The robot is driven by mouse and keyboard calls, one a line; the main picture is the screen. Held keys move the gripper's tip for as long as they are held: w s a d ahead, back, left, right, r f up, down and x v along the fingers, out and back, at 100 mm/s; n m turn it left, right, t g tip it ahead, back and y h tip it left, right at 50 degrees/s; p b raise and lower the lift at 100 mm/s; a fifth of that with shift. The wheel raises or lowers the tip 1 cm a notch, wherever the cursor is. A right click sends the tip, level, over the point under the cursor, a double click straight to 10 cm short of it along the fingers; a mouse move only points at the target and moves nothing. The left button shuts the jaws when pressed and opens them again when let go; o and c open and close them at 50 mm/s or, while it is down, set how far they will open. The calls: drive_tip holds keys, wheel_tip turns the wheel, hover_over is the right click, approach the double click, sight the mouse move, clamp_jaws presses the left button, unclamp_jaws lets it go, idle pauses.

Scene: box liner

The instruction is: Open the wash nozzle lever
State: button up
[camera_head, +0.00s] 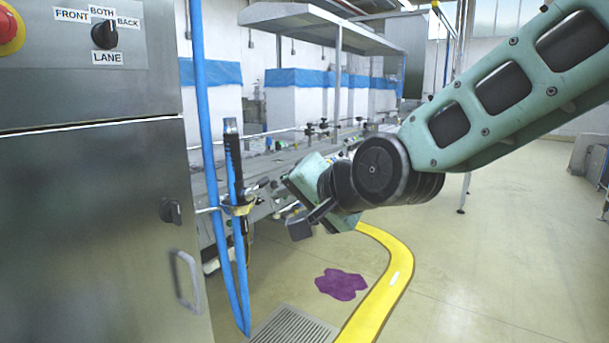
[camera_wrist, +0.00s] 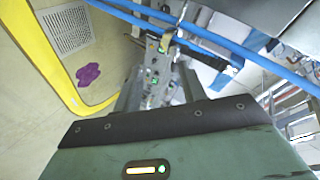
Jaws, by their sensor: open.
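The wash nozzle (camera_head: 233,165) is a dark upright wand with blue on it, beside the blue hose, held at a yellowish clip on a bracket (camera_head: 238,208) off the steel cabinet. Its lever cannot be clearly told apart from the body. My gripper (camera_head: 312,217) is to the right of the nozzle, apart from it, tilted down and left, and empty. In the wrist view, my gripper (camera_wrist: 158,92) shows its two grey fingers spread apart. The nozzle and clip (camera_wrist: 166,40) appear beyond the fingertips, near the blue hose lines.
The steel cabinet (camera_head: 90,220) with a lane knob, a lower knob and a handle fills the left. The blue hose (camera_head: 205,120) hangs in a loop. A conveyor (camera_head: 285,160) runs behind. A floor grate (camera_head: 295,328), purple patch (camera_head: 342,284) and yellow line (camera_head: 385,290) mark the floor.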

drive_tip(key=s+d+r+n+g+h+p, duration=0.1)
drive_tip(key=s+r+n+g+p, duration=0.1)
drive_tip(key=s+p, duration=0.4)
drive_tip(key=shift+s+r+n+g, duration=0.25)
drive_tip(key=shift+n+g, duration=0.15)
drive_tip(key=shift+n, duration=0.2)
